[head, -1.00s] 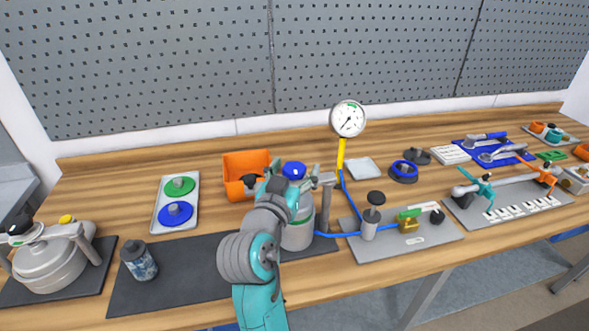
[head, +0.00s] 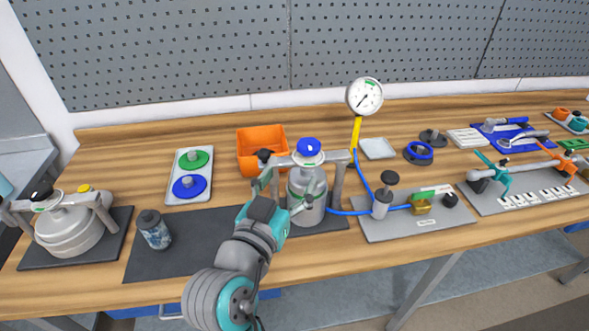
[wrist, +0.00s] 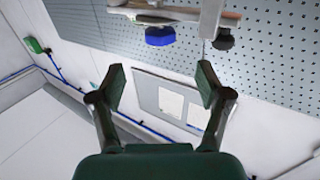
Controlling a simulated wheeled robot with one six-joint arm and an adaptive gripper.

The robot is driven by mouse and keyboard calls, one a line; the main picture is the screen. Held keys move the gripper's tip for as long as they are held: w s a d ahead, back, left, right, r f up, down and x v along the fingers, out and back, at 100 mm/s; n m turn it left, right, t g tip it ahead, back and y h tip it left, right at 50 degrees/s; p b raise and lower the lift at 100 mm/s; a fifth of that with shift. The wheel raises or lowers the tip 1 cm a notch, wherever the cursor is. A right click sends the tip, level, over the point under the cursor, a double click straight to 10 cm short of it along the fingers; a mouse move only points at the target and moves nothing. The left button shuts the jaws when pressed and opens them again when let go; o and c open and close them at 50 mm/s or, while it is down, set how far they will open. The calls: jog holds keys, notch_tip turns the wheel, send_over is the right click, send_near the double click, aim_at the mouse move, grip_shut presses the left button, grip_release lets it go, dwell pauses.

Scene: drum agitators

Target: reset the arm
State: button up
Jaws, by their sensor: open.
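My gripper (head: 288,192) is at the front left of the grey drum (head: 306,207) with the blue knob (head: 308,147) on top. In the wrist view my gripper (wrist: 160,83) has its two fingers spread wide, with nothing between them. Its camera looks up at the pegboard (wrist: 275,60) and wall. A blue knob (wrist: 160,36) shows upside down at the top of that view. The gripper covers part of the drum in the head view, and I cannot tell whether they touch.
An orange bin (head: 262,150) stands behind the drum. A pressure gauge (head: 364,97) and a valve plate (head: 415,226) are to the right. A dark canister (head: 154,230) and a lidded pot (head: 68,228) are at left. The dark mat (head: 190,258) has bare space.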

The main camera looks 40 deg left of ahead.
jog(key=shift+s, duration=0.15)
dwell(0.4)
jog(key=w+d+f+n+g, duration=0.1)
jog(key=w+d+f+n, duration=0.15)
jog(key=d+f, duration=1.05)
jog(key=s+d+f+g, duration=0.1)
jog(key=s+d+f, duration=0.3)
jog(key=d+f, duration=0.8)
jog(key=s+d+m+h, duration=0.2)
jog(key=s+d+m, duration=0.1)
jog(key=s+d, duration=0.7)
jog(key=s+d+m+h, duration=0.3)
jog(key=s+d, duration=0.8)
jog(key=s, duration=0.5)
jog(key=shift+s+d+r+h, duration=0.15)
jog(key=shift+s+r+h, duration=0.1)
jog(key=shift+r+h, duration=0.05)
